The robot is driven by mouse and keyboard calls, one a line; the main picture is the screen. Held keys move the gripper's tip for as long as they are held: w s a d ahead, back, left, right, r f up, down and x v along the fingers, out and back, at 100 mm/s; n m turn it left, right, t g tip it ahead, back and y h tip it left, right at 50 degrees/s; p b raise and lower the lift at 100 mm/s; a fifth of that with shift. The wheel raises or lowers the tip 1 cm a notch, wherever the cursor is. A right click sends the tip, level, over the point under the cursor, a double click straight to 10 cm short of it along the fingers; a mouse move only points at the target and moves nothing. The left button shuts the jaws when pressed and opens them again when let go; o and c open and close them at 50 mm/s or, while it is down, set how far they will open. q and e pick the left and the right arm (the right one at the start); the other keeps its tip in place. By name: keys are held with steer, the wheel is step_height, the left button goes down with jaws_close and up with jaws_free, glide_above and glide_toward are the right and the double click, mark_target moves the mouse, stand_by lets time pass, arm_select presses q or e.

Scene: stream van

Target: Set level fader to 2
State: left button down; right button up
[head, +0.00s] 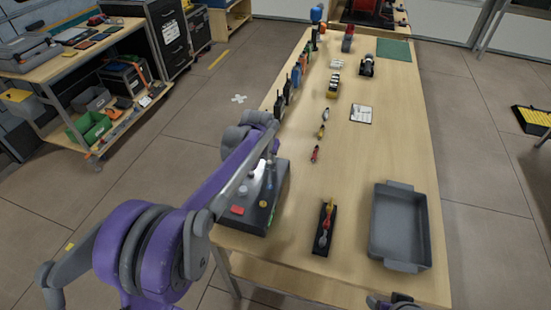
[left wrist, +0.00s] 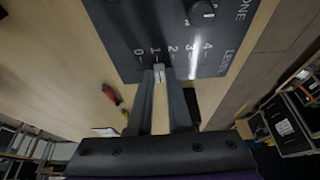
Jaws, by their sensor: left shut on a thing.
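The dark control panel (head: 274,209) lies on the near left of the table, with a red button and small knobs. In the left wrist view its face (left wrist: 125,30) carries a LEVEL scale from 0 to 4. The pale level fader cap (left wrist: 159,70) sits close to the 1 mark, slightly to its 2 side. My left gripper (left wrist: 160,78) is shut on this cap, its fingers on either side. In the head view my left arm hides part of the panel and the fader. A part of my right gripper (head: 395,301) shows at the bottom edge; its fingers are unclear.
A round black knob (left wrist: 202,11) stands on the panel beyond the scale. A grey tray (head: 375,225) is at the table's right, and a black holder with a red and yellow tool (head: 327,222) lies between. Several radios (head: 290,88) line the left edge.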

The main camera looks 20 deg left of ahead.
arm_select(q)
steer(key=shift+a, duration=1)
steer(key=c, duration=0.8)
jaws_free()
steer(key=shift+d, duration=0.1)
steer(key=shift+c, duration=0.2)
steer(key=v, duration=1)
steer(key=shift+s+r, duration=0.2)
steer(key=shift+r, duration=0.15)
